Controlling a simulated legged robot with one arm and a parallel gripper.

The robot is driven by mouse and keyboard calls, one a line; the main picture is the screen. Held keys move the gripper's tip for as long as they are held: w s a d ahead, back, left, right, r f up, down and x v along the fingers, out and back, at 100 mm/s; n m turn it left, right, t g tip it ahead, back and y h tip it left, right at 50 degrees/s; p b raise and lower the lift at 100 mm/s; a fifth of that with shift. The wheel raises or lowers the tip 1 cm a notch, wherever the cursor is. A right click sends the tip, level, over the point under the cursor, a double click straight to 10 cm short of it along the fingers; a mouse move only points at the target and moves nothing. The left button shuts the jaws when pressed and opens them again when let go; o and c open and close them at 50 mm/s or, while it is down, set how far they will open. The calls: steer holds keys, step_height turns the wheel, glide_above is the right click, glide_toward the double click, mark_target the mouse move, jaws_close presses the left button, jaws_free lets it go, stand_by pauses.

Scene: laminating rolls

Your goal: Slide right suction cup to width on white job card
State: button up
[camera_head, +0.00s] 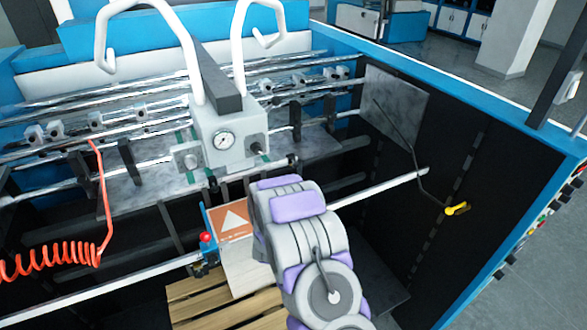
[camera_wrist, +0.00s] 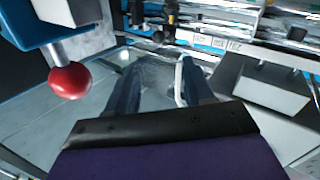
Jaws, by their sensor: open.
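My gripper (camera_wrist: 160,78) is open in the wrist view, its two dark fingers apart with nothing gripped between them. A thin pale rod or hook shows between and beyond the fingers; I cannot tell if it touches. In the head view my arm hides the gripper. Small dark fittings (camera_head: 293,160) sit along the bar by the gauge block; I cannot tell which is the right suction cup. Dark fittings (camera_wrist: 172,14) also show at the top of the wrist view. I cannot identify a white job card or read any width.
A red ball knob (camera_wrist: 70,80) on a blue bracket is close to the left of my gripper; it shows in the head view too (camera_head: 206,237). An orange sign (camera_head: 232,220) stands beside my arm. A wooden pallet (camera_head: 215,305) lies below. A coiled red hose (camera_head: 60,260) hangs left.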

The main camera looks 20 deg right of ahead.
mark_target(295, 167)
steer(key=p+x, duration=0.2)
steer(key=x, duration=1)
steer(key=shift+d, duration=0.3)
steer(key=shift+w+a+f, duration=0.1)
steer(key=shift+a, duration=0.15)
steer(key=shift+c, duration=0.2)
steer(key=shift+a, duration=0.15)
steer(key=c, duration=0.3)
jaws_close()
